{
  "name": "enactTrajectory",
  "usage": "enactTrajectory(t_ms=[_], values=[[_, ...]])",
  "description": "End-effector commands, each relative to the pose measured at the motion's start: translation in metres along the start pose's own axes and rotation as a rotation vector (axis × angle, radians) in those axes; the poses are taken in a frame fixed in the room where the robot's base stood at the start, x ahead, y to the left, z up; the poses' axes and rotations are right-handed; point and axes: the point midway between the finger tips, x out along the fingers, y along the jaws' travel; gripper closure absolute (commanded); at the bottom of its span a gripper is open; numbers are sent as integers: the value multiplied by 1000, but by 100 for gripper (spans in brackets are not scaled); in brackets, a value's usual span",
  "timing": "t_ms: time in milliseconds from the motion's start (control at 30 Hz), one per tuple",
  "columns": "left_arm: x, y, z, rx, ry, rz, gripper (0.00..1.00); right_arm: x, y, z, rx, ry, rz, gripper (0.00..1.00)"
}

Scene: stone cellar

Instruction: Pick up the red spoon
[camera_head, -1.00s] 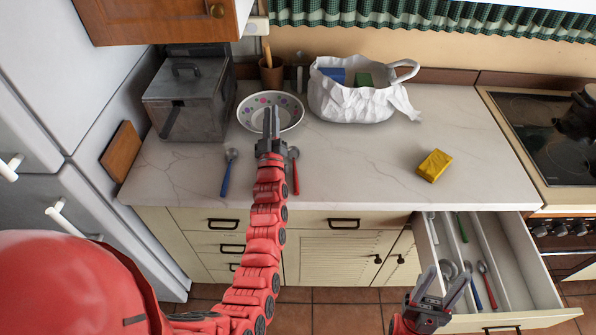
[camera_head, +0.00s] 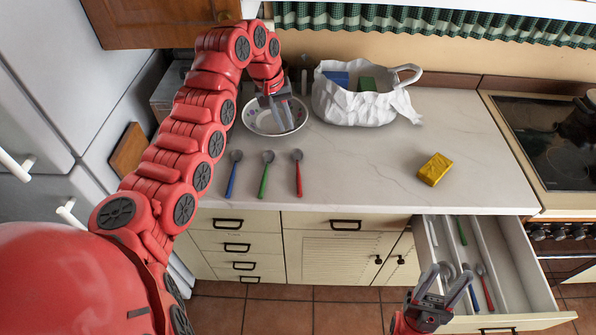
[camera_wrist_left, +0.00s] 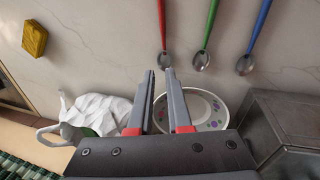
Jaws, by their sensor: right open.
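A red spoon (camera_head: 298,175) lies on the counter, rightmost in a row with a green spoon (camera_head: 265,178) and a blue spoon (camera_head: 233,177). The red spoon also shows in the left wrist view (camera_wrist_left: 162,22), beyond the fingertips. My left gripper (camera_head: 284,126) is open and empty over the patterned bowl (camera_head: 250,124), behind the row of spoons. Its fingers (camera_wrist_left: 160,72) stand apart in the wrist view. Another red spoon (camera_head: 486,287) lies in the open drawer (camera_head: 522,262). My right gripper (camera_head: 452,270) is open and empty at the drawer's left side.
A white bag (camera_head: 352,108) stands right of the bowl. A yellow block (camera_head: 435,169) lies on the counter's right part. A metal box (camera_wrist_left: 290,125) stands beside the bowl. The hob (camera_head: 545,135) is at the right. The middle of the counter is clear.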

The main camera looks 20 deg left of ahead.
Motion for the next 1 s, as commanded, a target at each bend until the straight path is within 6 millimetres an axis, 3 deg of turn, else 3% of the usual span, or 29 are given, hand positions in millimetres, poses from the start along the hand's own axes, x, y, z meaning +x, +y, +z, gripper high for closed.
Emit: enactTrajectory(t_ms=[167,567,733,1000], values=[[5,-6,10,-2,-38,-29,83,3,0,0,0,0,0,50],[75,-6,12,-1,-34,-27,83,12,1,-2,0,0,0,50],[104,-9,11,-2,-32,-29,83,4,0,-1,0,0,0,50],[119,-10,10,-2,-29,-28,83,0,0,0,0,0,0,50]])
